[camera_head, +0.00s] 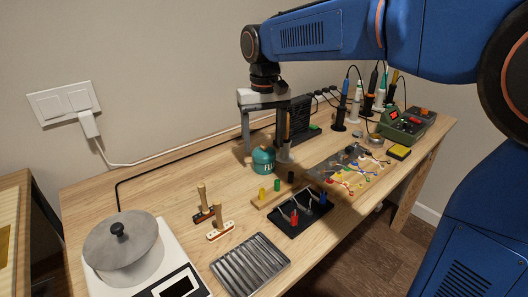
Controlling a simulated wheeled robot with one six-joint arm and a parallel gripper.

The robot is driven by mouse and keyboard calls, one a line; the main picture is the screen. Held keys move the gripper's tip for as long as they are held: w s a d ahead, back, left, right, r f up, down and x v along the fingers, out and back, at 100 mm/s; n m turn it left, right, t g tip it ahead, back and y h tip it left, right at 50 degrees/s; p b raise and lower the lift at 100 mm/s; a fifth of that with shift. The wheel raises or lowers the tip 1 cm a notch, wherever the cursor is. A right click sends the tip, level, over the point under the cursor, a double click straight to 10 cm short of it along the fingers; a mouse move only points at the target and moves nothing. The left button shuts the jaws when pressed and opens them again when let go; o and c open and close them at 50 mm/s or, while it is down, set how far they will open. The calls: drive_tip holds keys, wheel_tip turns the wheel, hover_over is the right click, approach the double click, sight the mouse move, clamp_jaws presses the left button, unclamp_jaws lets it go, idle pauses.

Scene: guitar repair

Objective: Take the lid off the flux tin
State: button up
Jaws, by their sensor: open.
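The flux tin (263,164) is a small teal, rounded tin with part of a white label showing. It stands on the wooden bench near the middle of the view. Its teal lid (262,150) is on top. My gripper (265,152) is open and points down at the tin. One finger shows at the left of the lid and the other at the right. I cannot tell whether either finger touches the lid.
A black tray with clips (300,213) and wooden-handled tools (203,203) stand in front. A scale bears a grey lidded pan (122,250) at front left. A dark slotted panel (302,118) stands behind.

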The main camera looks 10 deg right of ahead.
drive_tip(key=shift+f, duration=0.55)
drive_tip(key=c, duration=1.2)
